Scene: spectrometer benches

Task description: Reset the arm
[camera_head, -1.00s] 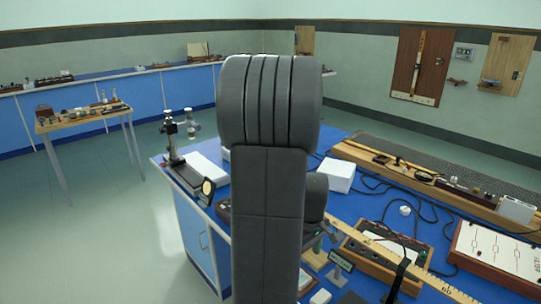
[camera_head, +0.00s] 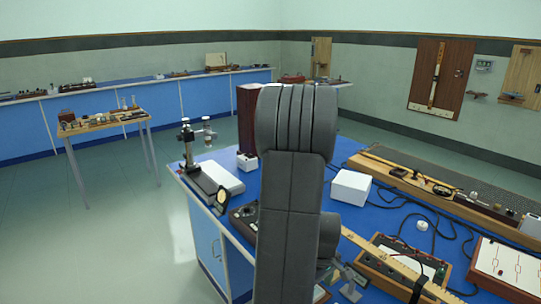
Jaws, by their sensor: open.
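My arm (camera_head: 290,200) stands upright in the middle of the view, its dark grey links bent at a rounded joint at the top. It hides part of the blue-topped bench (camera_head: 400,215) behind it. A lower rounded part of my arm shows to the right of the upright link. My gripper is not in view; its jaws cannot be seen.
On the bench are a microscope-like stand (camera_head: 188,150), a white box (camera_head: 350,187), a dark red upright block (camera_head: 246,115), a long wooden rail (camera_head: 420,185), a ruler (camera_head: 395,268) and black cables. A small wooden table (camera_head: 100,123) stands left. Open floor lies between.

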